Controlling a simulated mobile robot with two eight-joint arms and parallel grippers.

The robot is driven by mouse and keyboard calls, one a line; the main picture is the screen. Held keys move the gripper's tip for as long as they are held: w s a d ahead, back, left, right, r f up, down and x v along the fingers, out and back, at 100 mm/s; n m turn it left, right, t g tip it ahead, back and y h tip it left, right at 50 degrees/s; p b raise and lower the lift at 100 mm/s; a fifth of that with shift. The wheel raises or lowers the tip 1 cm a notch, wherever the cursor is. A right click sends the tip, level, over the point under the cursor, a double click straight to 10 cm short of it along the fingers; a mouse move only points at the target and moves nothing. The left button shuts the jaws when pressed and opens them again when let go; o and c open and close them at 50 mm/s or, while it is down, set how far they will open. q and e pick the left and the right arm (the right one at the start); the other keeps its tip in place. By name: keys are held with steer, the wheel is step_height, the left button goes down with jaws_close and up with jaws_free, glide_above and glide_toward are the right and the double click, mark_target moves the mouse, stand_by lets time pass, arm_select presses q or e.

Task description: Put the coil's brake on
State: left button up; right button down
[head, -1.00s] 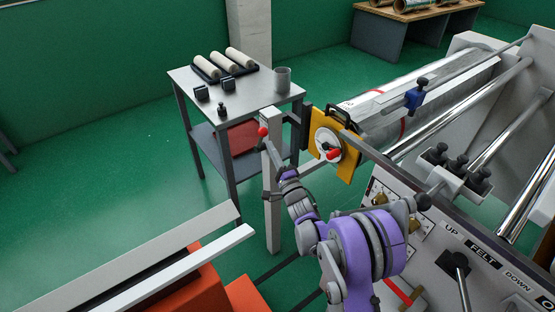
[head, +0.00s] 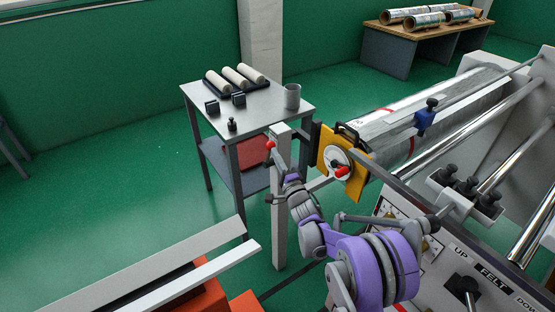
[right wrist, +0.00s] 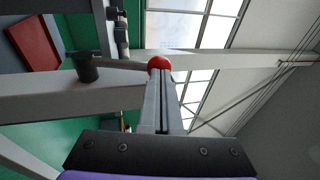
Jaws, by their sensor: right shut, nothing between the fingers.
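The foil coil (head: 455,100) lies on its shaft at the right in the head view. At its near end are a yellow plate (head: 356,181) and a white dial with a red knob (head: 342,171). A red ball (head: 270,144) shows beside the top of a grey post (head: 279,225); it also shows in the right wrist view (right wrist: 160,63). My right gripper (head: 276,158) is shut and empty, its tips at the red ball; I cannot tell whether they touch. The closed fingers (right wrist: 161,82) point at the ball. My left gripper is not in view.
A metal side table (head: 215,119) with pale rollers (head: 243,75) and a grey cup (head: 292,96) stands behind the post. The machine's panel with black levers (head: 466,288) is at the lower right. Green floor at the left is open.

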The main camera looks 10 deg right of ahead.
steer(key=w+a+r+g+b, duration=0.1)
steer(key=w+a+b, duration=0.3)
steer(key=w, duration=0.5)
steer(key=shift+w+r+g, duration=0.3)
steer(key=shift+r, duration=0.4)
stand_by(0.3)
